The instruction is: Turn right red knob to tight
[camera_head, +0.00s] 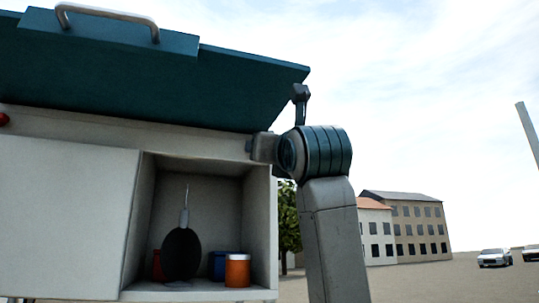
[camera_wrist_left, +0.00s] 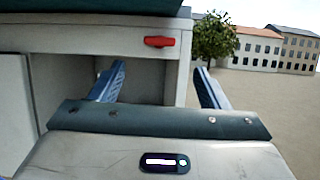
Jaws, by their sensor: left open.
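The right red knob (camera_wrist_left: 160,41) is on the pale front strip below the teal lid, near the cabinet's right corner. Its red bar looks level in the left wrist view. My left gripper (camera_wrist_left: 160,70) is open, with one blue finger either side of the knob's line and nothing between them. The knob appears beyond the fingertips; I cannot tell the exact gap. In the head view my left gripper (camera_head: 260,148) is at the strip's right end and hides this knob. Another red knob (camera_head: 4,119) shows at the left edge. My right gripper is not in view.
The teal lid (camera_head: 150,75) with a metal handle (camera_head: 108,14) slants above the strip, close to my wrist. Below is an open compartment holding a dark round paddle (camera_head: 181,254), an orange jar (camera_head: 237,271) and a blue box (camera_head: 219,264). Right of the cabinet is open ground.

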